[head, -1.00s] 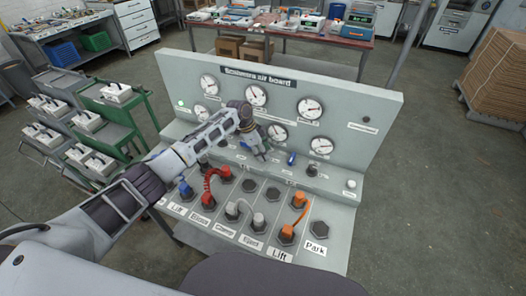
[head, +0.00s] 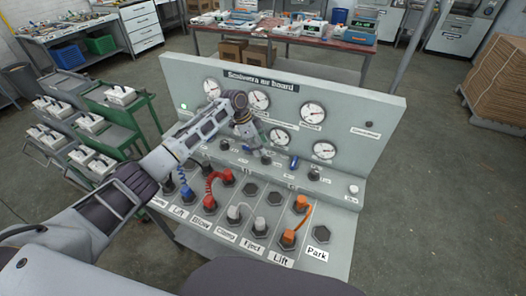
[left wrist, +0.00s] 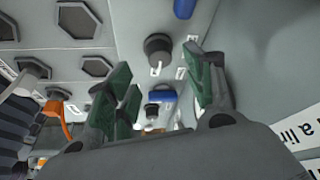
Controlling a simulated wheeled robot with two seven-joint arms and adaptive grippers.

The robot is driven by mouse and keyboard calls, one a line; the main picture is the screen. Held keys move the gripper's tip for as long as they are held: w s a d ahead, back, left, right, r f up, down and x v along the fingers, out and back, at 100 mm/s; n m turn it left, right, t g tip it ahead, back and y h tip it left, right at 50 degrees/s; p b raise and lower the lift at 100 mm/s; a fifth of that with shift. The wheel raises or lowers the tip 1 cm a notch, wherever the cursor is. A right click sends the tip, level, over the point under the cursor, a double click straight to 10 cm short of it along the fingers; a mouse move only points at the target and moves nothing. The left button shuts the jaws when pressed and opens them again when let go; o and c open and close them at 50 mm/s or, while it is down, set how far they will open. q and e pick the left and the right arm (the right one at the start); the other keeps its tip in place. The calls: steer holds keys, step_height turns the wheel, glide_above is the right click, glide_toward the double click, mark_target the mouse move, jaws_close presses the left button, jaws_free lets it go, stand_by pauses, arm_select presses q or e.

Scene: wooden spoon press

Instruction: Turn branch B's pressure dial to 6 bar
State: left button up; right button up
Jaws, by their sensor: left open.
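The grey air board (head: 350,112) carries several round gauges and, on its lower ledge, a row of small controls. The black dials include one (head: 266,158) just below and right of my left gripper (head: 255,145), and one (head: 314,173) farther right; a blue lever (head: 293,162) stands between them. The small labels are unreadable, so I cannot tell which dial is branch B's. In the left wrist view, my green-padded fingers (left wrist: 166,88) are spread and empty. A black dial (left wrist: 158,48) and a blue lever (left wrist: 163,97) show between them, untouched. My right gripper is out of view.
A green trolley (head: 125,110) stands left of the board. A red-topped table (head: 330,35) is behind.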

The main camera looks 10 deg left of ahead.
arm_select(q)
steer(key=shift+v, duration=2.95)
steer(key=shift+s+f, duration=0.1)
